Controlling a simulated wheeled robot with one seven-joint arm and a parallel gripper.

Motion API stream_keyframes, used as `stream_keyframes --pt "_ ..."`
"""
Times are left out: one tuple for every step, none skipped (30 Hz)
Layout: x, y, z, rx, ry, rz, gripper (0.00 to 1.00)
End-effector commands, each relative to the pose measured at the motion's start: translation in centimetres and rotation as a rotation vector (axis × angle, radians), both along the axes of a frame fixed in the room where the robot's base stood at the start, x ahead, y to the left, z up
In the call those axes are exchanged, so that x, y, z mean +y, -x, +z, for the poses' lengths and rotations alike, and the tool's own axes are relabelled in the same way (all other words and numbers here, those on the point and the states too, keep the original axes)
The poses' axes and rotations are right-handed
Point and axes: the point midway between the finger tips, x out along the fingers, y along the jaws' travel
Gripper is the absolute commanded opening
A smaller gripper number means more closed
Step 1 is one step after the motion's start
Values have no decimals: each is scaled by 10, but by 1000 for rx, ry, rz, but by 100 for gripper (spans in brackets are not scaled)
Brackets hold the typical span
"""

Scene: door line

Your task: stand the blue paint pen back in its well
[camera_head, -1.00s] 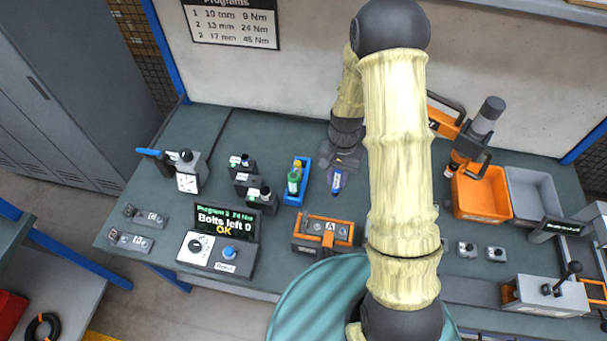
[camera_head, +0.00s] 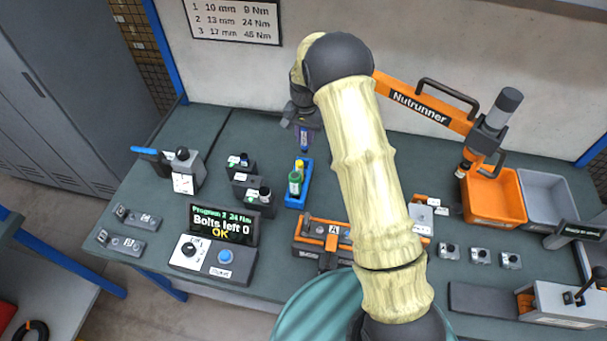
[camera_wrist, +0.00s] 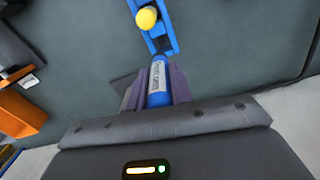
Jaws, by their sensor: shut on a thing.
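The blue paint pen (camera_head: 304,137) hangs below my gripper (camera_head: 303,126), held above the bench, just behind the blue rack in the head view. In the wrist view the pen (camera_wrist: 159,82), with a white label, sits between the two jaws of my gripper (camera_wrist: 157,92), which are shut on it. The blue rack (camera_head: 306,172) holds a green pen (camera_head: 294,184) and a yellow-topped pen (camera_head: 299,166). In the wrist view the rack (camera_wrist: 168,26) lies ahead of the pen, with the yellow top (camera_wrist: 146,18) in it. The far well is partly hidden by the pen.
Small black holders (camera_head: 258,200) stand left of the rack. The screen unit (camera_head: 222,225) and the orange fixture (camera_head: 318,235) are in front. The nutrunner (camera_head: 425,102) and an orange bin (camera_head: 492,196) are at right. The bench behind the rack is clear.

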Motion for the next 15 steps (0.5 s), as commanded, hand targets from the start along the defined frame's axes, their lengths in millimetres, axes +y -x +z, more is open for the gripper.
stream_keyframes --pt "2 -3 -1 -4 1 1 0" --pt "3 -3 0 -5 1 1 0" --pt "3 -4 0 -5 1 1 0" --pt "4 -4 0 -6 2 1 0" --pt "4 -4 0 -6 2 1 0" --pt "3 -4 1 -6 2 0 0" --pt "3 -4 1 -5 1 0 0" --pt "3 -4 1 -5 1 0 0" --pt "3 -4 1 -5 1 1 0" --pt "3 -4 1 -5 0 1 0" --pt "3 -4 1 -5 1 1 0" --pt "3 -4 0 -5 1 1 0" --pt "3 -4 -1 -4 1 1 0" --pt "3 -4 -3 -4 2 1 0" --pt "3 -3 -7 -3 1 1 0"
